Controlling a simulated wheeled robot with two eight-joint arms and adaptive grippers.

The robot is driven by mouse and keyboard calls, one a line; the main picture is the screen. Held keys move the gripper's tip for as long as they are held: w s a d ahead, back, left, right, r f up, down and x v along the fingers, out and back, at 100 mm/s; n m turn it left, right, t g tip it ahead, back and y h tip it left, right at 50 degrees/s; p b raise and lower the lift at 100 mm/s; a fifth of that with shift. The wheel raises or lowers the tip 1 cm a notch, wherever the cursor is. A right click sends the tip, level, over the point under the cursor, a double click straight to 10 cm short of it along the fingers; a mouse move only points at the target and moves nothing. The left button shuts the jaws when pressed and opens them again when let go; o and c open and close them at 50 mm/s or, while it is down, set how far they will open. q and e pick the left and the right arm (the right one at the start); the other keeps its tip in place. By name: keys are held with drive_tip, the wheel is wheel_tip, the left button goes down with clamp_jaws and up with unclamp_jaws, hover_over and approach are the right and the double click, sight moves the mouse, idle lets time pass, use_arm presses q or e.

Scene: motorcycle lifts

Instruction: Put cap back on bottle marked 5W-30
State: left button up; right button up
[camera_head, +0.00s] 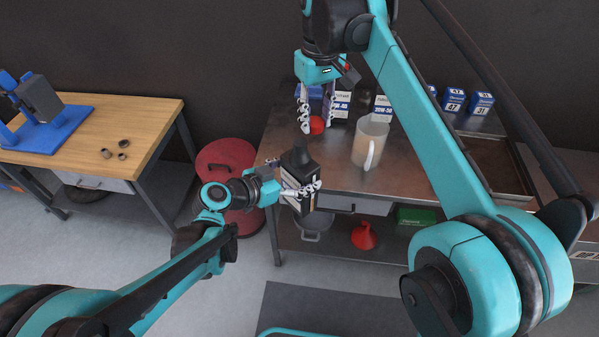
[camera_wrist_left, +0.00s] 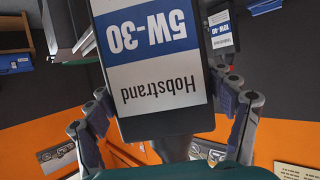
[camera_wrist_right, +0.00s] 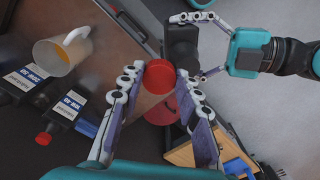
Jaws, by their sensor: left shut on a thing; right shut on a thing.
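The bottle marked 5W-30 (camera_wrist_left: 150,45) fills the upper middle of the left wrist view, its label upside down there. In the head view this black bottle (camera_head: 299,165) stands nearly upright with its dark neck up, held in front of the bench edge. My left gripper (camera_head: 301,190) is shut around its body. A red cap (camera_wrist_right: 159,76) sits between the fingertips of my right gripper (camera_wrist_right: 158,85). In the head view the cap (camera_head: 317,125) shows under my right gripper (camera_head: 317,118), above and just behind the bottle neck, apart from it. The bottle's top (camera_wrist_right: 182,40) shows no cap.
A clear jug (camera_head: 368,142) stands on the metal bench (camera_head: 340,175), right of the bottle. Other labelled oil bottles (camera_head: 383,105) and blue-white boxes (camera_head: 481,102) stand behind. A red funnel (camera_head: 363,236) is on the lower shelf. A red round-topped stool or drum (camera_head: 225,158) stands left.

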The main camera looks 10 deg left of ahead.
sight(301, 143)
drive_tip(key=shift+n, duration=0.6)
drive_tip(key=s+a+r, duration=0.1)
drive_tip(key=s+r, duration=0.1)
drive_tip(key=s+a+r, duration=0.1)
drive_tip(key=r, duration=0.1)
drive_tip(key=shift+a, duration=0.35)
drive_tip(key=shift+f, duration=2.05)
drive_tip(key=shift+f, duration=0.85)
drive_tip(key=shift+f, duration=0.6)
